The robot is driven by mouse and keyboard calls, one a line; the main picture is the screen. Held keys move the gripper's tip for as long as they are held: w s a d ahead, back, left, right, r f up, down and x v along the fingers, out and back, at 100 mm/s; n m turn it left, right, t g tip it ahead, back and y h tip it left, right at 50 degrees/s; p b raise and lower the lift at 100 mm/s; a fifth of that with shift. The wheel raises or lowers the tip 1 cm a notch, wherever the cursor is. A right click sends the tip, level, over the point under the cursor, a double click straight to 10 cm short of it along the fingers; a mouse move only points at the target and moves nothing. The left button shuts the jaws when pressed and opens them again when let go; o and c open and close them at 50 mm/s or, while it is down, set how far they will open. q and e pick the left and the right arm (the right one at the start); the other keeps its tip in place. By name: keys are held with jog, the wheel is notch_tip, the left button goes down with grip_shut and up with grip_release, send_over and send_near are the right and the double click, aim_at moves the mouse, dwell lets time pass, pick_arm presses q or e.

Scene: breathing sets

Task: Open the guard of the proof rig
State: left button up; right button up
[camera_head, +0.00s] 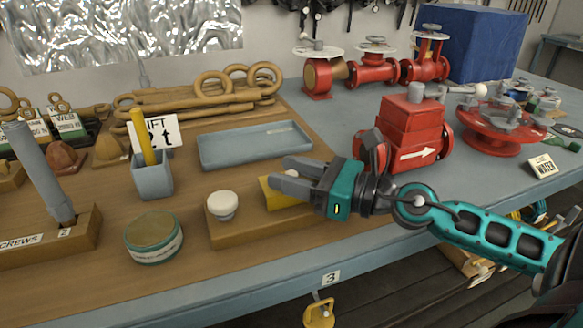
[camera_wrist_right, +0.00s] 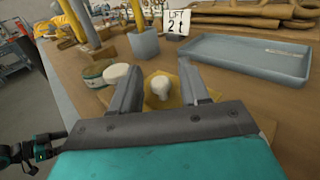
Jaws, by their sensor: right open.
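The proof rig appears to be the low wooden block (camera_head: 240,232) near the table's front edge. It bears a white mushroom-shaped button (camera_head: 222,205) on its left and a yellow piece (camera_head: 278,196), likely the guard, on its right. My right gripper (camera_head: 280,174) is open over the yellow piece and hides part of it. In the right wrist view a white knob (camera_wrist_right: 160,88) on the yellow piece (camera_wrist_right: 172,100) stands between the two fingers, with a gap on each side. The white button (camera_wrist_right: 117,74) is left of the fingers.
A blue-grey tray (camera_head: 256,145) lies behind the rig. A pencil cup (camera_head: 152,176) and a round tin (camera_head: 154,238) stand to the left. A red valve body (camera_head: 410,135) stands close behind my right wrist. Bare table top lies between tin and rig.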

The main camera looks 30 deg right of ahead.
jog(key=shift+w, duration=0.1)
grip_shut()
dwell(0.5)
